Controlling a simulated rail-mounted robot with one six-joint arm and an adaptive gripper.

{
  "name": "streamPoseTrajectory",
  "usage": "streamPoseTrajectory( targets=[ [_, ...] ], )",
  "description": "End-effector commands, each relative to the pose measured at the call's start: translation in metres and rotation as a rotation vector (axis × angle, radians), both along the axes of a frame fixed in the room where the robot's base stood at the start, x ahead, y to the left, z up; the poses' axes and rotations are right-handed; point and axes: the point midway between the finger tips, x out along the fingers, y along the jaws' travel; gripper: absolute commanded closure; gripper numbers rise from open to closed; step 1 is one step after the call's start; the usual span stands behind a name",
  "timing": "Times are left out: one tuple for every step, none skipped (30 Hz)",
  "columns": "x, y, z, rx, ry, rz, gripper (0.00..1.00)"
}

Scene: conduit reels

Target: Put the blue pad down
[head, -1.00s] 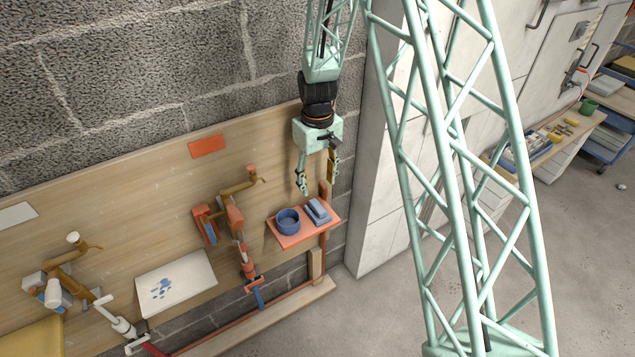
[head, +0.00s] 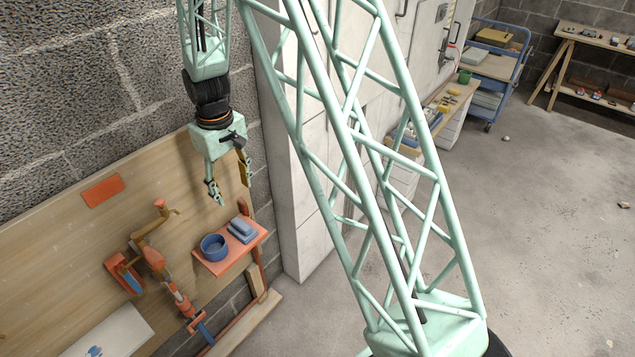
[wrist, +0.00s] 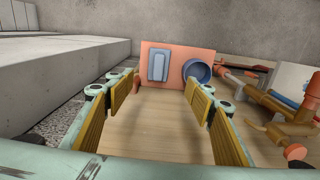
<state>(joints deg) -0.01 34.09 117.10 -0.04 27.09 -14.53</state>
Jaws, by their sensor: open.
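The blue pad (head: 242,230) lies on the small orange shelf (head: 215,268), to the right of a round blue bowl (head: 214,247). In the wrist view the pad (wrist: 158,66) lies flat on the shelf (wrist: 205,53), left of the bowl (wrist: 196,71). My gripper (head: 232,193) is open and empty, above the shelf and apart from the pad. In the wrist view its fingers (wrist: 160,112) are spread wide, with the pad seen beyond and between them.
The wooden wall board (head: 60,250) carries orange pipework (head: 165,270) left of the shelf. A tall white cabinet (head: 300,210) stands close on the right. A workbench (head: 440,115) and a blue cart (head: 500,70) are farther back.

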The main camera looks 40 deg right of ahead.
Motion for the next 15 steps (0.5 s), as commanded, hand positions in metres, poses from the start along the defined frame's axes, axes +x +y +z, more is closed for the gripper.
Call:
streamPoseTrajectory(
  targets=[
    [-0.003, 0.0, 0.012, 0.0, -0.007, -0.004, 0.51],
    [-0.005, 0.0, 0.018, 0.001, -0.009, -0.006, 0.51],
    [-0.009, 0.0, 0.026, 0.001, -0.013, -0.009, 0.51],
    [-0.011, 0.0, 0.032, 0.001, -0.016, -0.012, 0.51],
    [-0.013, 0.0, 0.038, 0.0, -0.02, -0.014, 0.51],
    [-0.016, 0.0, 0.046, 0.0, -0.024, -0.017, 0.51],
    [-0.019, 0.0, 0.052, 0.0, -0.027, -0.019, 0.51],
    [-0.021, 0.0, 0.057, 0.001, -0.029, -0.021, 0.51],
    [-0.025, 0.0, 0.065, 0.001, -0.033, -0.024, 0.51],
    [-0.028, 0.0, 0.071, 0.002, -0.035, -0.026, 0.51],
    [-0.03, 0.0, 0.076, 0.001, -0.038, -0.029, 0.51],
    [-0.034, 0.0, 0.084, 0.002, -0.042, -0.032, 0.51],
    [-0.036, 0.0, 0.089, 0.001, -0.045, -0.035, 0.51],
    [-0.039, 0.0, 0.095, 0.002, -0.048, -0.037, 0.51],
    [-0.043, 0.0, 0.102, 0.002, -0.051, -0.04, 0.51]
  ],
)
